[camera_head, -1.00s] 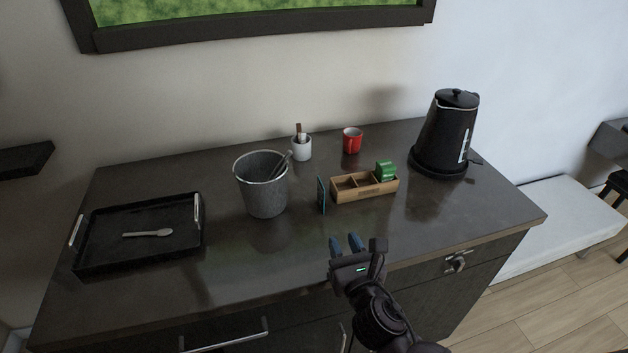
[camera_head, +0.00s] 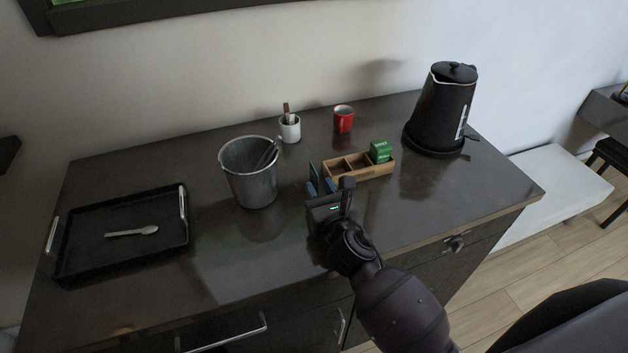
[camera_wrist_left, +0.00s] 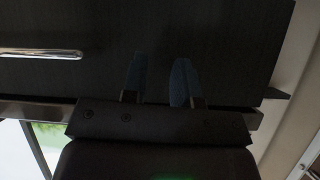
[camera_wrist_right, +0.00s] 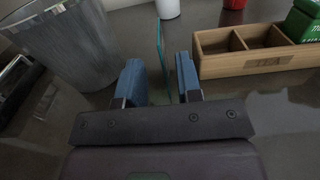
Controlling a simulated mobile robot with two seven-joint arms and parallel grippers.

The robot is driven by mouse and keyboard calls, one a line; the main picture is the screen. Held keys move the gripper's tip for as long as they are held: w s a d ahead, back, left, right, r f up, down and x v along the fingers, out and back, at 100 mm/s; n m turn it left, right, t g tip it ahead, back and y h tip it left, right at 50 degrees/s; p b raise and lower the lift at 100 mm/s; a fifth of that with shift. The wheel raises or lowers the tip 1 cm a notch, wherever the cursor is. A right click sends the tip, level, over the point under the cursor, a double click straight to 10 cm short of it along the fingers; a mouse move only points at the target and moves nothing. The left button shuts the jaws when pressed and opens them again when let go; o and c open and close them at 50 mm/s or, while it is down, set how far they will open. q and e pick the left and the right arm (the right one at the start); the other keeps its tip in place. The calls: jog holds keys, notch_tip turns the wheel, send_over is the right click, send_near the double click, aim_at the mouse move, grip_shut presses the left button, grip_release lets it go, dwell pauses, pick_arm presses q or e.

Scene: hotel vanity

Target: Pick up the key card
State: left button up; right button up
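The key card (camera_wrist_right: 162,48) stands upright on edge, seen as a thin dark sheet with a teal edge in the right wrist view. In the head view the card (camera_head: 314,171) is just left of the wooden box and partly hidden by my gripper. My right gripper (camera_head: 321,187) is at the card. In the right wrist view its blue fingers (camera_wrist_right: 160,78) are open, one on each side of the card, with gaps visible. My left gripper (camera_wrist_left: 160,82) is open and empty, facing a dark cabinet front; it is outside the head view.
A wooden divided box (camera_head: 358,167) with green packets (camera_head: 381,151) stands right of the card. A grey metal bucket (camera_head: 250,178) stands left. Behind are a white cup (camera_head: 290,130), red cup (camera_head: 343,119) and black kettle (camera_head: 441,112). A black tray (camera_head: 88,254) holds a spoon (camera_head: 132,232).

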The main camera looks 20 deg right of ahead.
aim_at(314, 175)
jog(key=shift+w, duration=2.35)
jog(key=shift+c, duration=0.5)
grip_shut()
